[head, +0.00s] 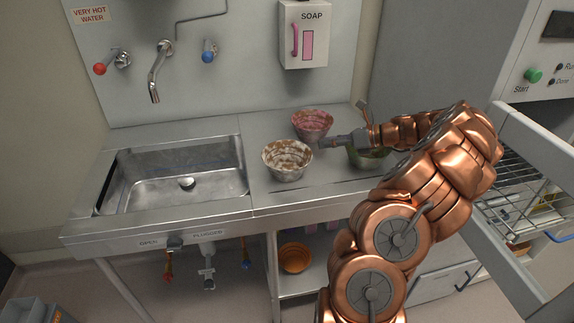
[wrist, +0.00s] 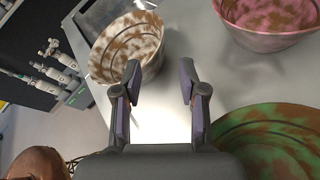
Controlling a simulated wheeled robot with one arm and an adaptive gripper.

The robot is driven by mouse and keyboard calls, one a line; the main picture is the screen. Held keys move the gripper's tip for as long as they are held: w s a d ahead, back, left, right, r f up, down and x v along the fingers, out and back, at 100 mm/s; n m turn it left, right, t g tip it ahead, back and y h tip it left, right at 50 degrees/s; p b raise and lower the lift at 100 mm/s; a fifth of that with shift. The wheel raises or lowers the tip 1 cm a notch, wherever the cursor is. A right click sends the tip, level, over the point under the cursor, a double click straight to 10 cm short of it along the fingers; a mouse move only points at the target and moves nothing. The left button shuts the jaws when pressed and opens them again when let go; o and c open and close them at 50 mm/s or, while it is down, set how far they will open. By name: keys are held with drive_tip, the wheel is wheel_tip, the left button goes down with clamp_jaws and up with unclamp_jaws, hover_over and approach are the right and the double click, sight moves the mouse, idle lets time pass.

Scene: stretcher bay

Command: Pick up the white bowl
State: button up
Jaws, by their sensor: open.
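The white bowl (head: 287,160), stained with brown, stands upright on the steel counter right of the sink. In the wrist view the white bowl (wrist: 128,48) is at the upper left, ahead of the left finger. My gripper (head: 325,143) reaches in from the right at about the bowl's rim height and stops short of it. In the wrist view my gripper (wrist: 159,85) is open, with only bare counter between its fingers. I see no contact with the white bowl.
A pink bowl (head: 312,124) stands behind the gripper, and a green bowl (head: 366,157) sits partly hidden under my arm. The sink basin (head: 177,174) lies left of the white bowl. A soap dispenser (head: 304,36) hangs on the wall. An orange bowl (head: 295,257) is on the shelf below.

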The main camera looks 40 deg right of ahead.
sight(289, 148)
drive_tip(key=p+x, duration=0.1)
drive_tip(key=x, duration=1)
drive_tip(key=shift+w+a, duration=0.25)
drive_tip(key=shift+w, duration=0.05)
clamp_jaws()
